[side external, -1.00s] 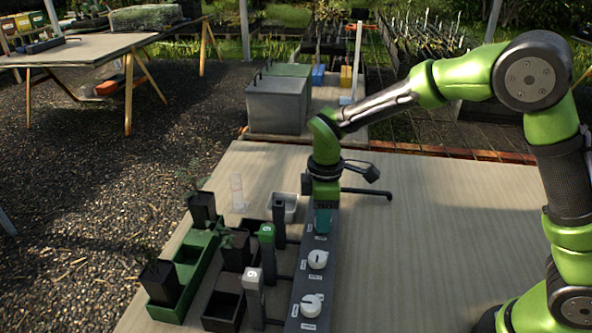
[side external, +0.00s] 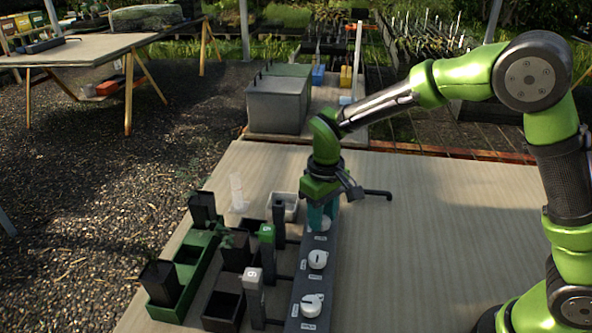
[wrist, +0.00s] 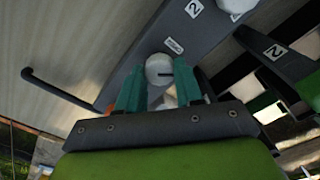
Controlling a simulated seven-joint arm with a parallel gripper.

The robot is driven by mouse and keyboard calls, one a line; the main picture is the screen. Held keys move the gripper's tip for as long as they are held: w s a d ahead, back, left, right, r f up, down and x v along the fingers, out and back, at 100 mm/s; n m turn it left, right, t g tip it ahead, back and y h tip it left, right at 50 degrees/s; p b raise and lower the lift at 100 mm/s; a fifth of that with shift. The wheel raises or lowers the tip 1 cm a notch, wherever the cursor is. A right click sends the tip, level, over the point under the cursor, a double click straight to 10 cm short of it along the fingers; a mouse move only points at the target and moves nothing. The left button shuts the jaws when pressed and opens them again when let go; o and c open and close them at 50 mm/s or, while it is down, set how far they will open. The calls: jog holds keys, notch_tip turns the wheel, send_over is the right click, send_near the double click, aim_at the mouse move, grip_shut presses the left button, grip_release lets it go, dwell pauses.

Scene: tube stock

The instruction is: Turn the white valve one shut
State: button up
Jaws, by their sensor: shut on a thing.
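The white valve one (wrist: 159,68) is a round white knob at the far end of the dark valve panel (side external: 317,279). It sits between the two teal fingers of my gripper (wrist: 160,82) in the wrist view. A dark mark on its face points right in that view. In the side view my gripper (side external: 321,220) reaches down onto the panel's far end, shut on this knob, and only a bit of white shows between the fingers. A small label (wrist: 174,46) lies on the panel beside the knob.
Two more white knobs, a middle one (side external: 318,260) and a near one (side external: 312,305), sit along the panel. Left of it stand a green-capped post (side external: 266,234), a white-capped post (side external: 253,277) and a green tray (side external: 181,280) with black pots. The table right of the panel is mostly clear.

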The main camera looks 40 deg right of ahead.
jog(key=m, duration=0.4)
jog(key=shift+m, duration=1.9)
jog(key=o, duration=1)
jog(key=shift+o, duration=0.2)
jog(key=shift+r, duration=0.1)
notch_tip(320, 180, up, 17)
